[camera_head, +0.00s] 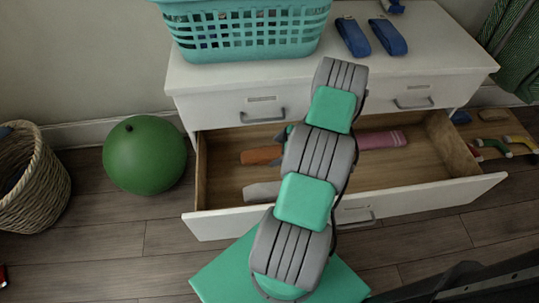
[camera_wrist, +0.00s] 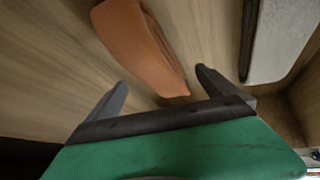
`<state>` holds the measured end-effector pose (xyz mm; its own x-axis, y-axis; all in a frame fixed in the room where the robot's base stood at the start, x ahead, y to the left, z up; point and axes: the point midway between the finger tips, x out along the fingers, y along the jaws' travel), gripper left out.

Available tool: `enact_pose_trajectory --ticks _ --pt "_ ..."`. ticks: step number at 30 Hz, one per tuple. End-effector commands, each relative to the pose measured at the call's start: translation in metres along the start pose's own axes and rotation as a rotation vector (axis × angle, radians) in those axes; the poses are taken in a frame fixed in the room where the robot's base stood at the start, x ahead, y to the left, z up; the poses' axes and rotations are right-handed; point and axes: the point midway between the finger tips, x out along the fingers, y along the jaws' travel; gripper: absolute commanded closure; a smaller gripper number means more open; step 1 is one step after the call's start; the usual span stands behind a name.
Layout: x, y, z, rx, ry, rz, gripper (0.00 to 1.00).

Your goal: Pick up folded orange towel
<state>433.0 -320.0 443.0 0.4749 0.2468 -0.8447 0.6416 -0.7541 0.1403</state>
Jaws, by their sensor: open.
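The folded orange towel (camera_head: 261,155) lies in the open drawer, left of my arm in the head view. In the wrist view the towel (camera_wrist: 142,45) lies on the wooden drawer bottom, beyond my fingertips, with its narrow end nearest them. My gripper (camera_wrist: 162,80) is open and empty, its two dark fingers spread on either side of the towel's near end. I cannot tell the exact height of the fingers above the drawer bottom. In the head view my arm hides most of the gripper.
The open drawer (camera_head: 430,188) also holds a pink rolled item (camera_head: 382,140) and a grey item (camera_head: 262,191), which seems to show at the upper right of the wrist view (camera_wrist: 288,35). A teal basket (camera_head: 250,45) stands on the dresser. A green ball (camera_head: 145,156) sits left of it.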

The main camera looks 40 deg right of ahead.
Motion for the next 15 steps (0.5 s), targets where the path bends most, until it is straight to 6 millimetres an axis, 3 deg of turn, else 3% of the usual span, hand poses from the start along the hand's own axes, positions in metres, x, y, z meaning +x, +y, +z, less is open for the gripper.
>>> enact_pose_trajectory --ticks 1,6,12,15 --pt "0.007 0.001 -0.009 -0.004 0.001 -0.004 0.02" --pt "0.033 0.001 -0.005 0.001 -0.001 -0.002 0.02" --pt "0.033 0.002 -0.005 0.002 -0.001 0.001 0.02" --pt "0.033 0.001 -0.005 0.002 -0.001 0.0 0.08"
